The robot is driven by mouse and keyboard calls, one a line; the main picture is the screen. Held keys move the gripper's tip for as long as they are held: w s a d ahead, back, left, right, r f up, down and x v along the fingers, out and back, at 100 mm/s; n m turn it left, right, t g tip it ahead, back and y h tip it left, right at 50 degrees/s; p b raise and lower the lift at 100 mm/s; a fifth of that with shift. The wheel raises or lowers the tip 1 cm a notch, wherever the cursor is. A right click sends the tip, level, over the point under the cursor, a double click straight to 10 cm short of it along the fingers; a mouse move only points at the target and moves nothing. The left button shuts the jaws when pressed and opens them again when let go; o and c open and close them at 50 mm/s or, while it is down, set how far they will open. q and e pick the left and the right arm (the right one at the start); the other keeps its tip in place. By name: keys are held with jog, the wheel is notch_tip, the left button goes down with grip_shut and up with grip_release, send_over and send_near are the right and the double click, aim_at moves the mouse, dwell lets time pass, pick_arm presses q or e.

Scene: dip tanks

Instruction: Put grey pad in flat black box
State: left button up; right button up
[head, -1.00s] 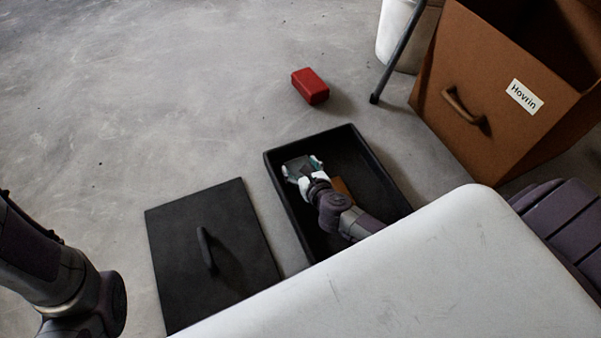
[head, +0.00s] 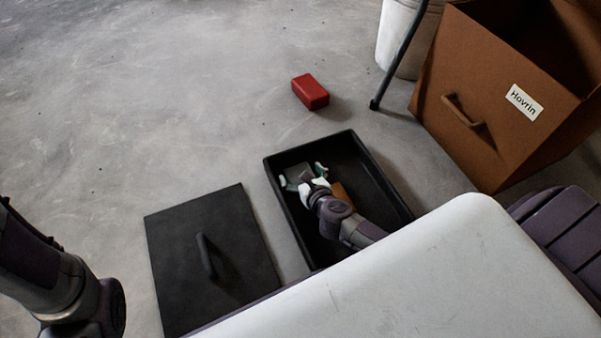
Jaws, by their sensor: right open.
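The flat black box (head: 395,187) stands open on the floor in the middle. A grey pad (head: 299,171) is inside it near the far left corner. My right gripper (head: 302,174) reaches into the box with its fingers spread, one on each side of the pad. I cannot tell whether a finger still touches the pad, and the wrist hides part of the box floor. My left arm shows at the left edge, but its gripper is out of view.
An orange-brown block (head: 341,191) lies in the box beside my right wrist. A black lid with a handle (head: 243,222) lies left of the box. A red block (head: 310,92) lies beyond it. A brown bin labelled Hovrin (head: 470,75) and a white container (head: 396,50) stand at upper right.

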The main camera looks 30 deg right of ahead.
jog(key=p+v, duration=0.2)
jog(key=v, duration=0.4)
jog(key=shift+w+p, duration=0.1)
jog(key=shift+p, duration=0.2)
jog(key=shift+s+r, duration=0.25)
jog(key=shift+s, duration=0.4)
jog(key=shift+r, duration=0.1)
